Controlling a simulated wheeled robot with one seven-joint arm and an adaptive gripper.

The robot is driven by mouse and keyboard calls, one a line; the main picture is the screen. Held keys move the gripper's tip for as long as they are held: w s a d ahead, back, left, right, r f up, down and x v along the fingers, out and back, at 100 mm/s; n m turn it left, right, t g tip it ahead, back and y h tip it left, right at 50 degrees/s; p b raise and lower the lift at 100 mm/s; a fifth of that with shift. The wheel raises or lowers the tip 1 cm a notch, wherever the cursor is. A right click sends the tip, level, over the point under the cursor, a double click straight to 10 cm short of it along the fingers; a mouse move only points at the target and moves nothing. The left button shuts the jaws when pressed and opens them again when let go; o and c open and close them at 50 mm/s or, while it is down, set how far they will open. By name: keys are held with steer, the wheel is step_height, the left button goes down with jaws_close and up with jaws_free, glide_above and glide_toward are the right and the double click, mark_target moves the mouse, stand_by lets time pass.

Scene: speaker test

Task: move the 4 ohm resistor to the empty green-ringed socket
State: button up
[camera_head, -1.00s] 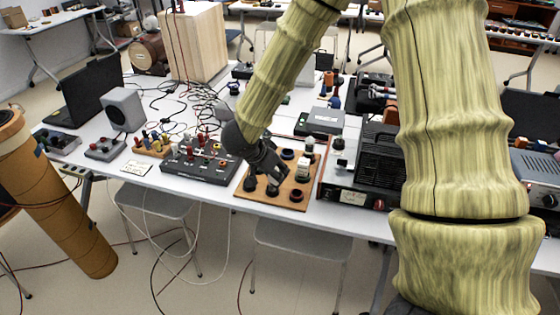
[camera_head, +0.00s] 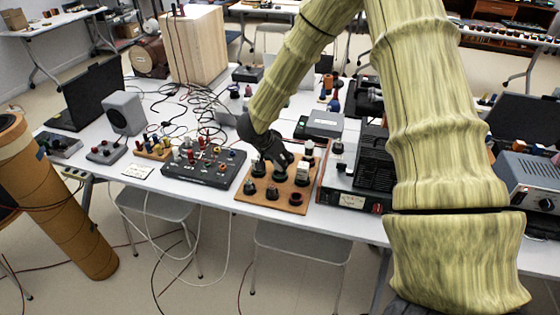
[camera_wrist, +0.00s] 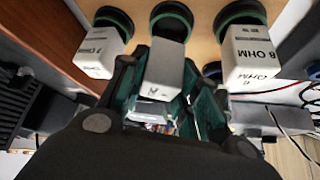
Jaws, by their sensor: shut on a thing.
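My gripper (camera_head: 286,162) is over the wooden socket board in the head view. In the wrist view its dark green fingers are shut on a pale grey block (camera_wrist: 165,72), whose label I cannot read. A green-ringed socket (camera_wrist: 171,9) with a dark inside shows just beyond this block. A white block marked 8 OHM (camera_wrist: 252,57) stands to the right and another white OHM block (camera_wrist: 96,52) to the left, its number unclear. Both have green-ringed sockets beside them. In the head view, a white block (camera_head: 303,173) stands right of my gripper; the held block is hidden there.
The wooden board's (camera_head: 243,204) front row holds several dark round sockets (camera_head: 271,193). A black control panel (camera_head: 203,168) lies to its left. A black amplifier unit (camera_head: 371,165) stands close on its right. Loose cables (camera_head: 185,115) lie behind the panel.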

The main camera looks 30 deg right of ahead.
steer(key=shift+f, duration=0.65)
steer(key=shift+f, duration=0.2)
steer(key=o, duration=1)
steer(key=shift+r, duration=0.15)
steer(key=v, duration=1.2)
steer(key=shift+a+r, duration=0.1)
